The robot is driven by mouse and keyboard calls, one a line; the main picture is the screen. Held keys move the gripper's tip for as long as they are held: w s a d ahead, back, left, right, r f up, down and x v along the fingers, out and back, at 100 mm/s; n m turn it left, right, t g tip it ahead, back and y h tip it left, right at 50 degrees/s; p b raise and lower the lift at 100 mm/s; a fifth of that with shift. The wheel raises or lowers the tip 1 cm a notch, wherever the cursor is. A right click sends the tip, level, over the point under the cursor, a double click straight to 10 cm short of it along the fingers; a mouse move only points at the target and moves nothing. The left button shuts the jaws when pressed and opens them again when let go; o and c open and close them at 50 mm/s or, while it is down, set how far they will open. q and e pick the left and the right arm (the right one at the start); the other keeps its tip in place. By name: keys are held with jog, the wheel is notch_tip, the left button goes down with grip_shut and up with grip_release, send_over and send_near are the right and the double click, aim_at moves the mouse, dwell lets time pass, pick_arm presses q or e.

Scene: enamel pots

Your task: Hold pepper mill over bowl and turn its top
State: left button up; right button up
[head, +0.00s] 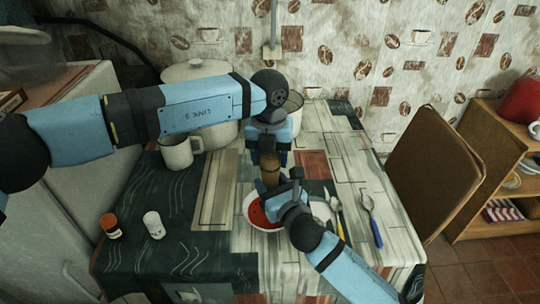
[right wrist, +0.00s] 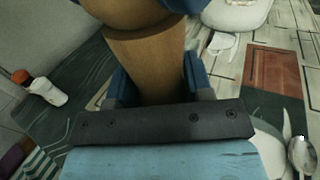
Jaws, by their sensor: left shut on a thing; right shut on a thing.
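The brown wooden pepper mill (head: 270,168) is upright above the white bowl (head: 248,203), which holds red food. It fills the upper middle of the right wrist view (right wrist: 147,68). My left gripper (head: 268,155) comes down from above and is shut on the mill's upper part. My right gripper (head: 275,185) comes from the lower right and is shut on the mill's lower body; its blue fingers flank the wood in the right wrist view (right wrist: 160,85). The mill's lower end and part of the bowl are hidden by my right gripper.
A white mug (head: 176,152) and a large lidded pot (head: 195,72) stand at the back left. A spoon with a blue handle (head: 372,220) lies right. A chair (head: 435,172) stands beside the table.

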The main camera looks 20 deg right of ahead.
pick_arm(q)
jog(key=m, duration=1.3)
jog(key=shift+m, duration=0.3)
jog(key=m, duration=0.4)
jog(key=shift+w+m, duration=0.1)
jog(key=shift+m, duration=0.2)
jog(key=o, duration=0.9)
jog(key=shift+o, duration=0.2)
jog(key=shift+r, duration=0.1)
notch_tip(320, 180, up, 12)
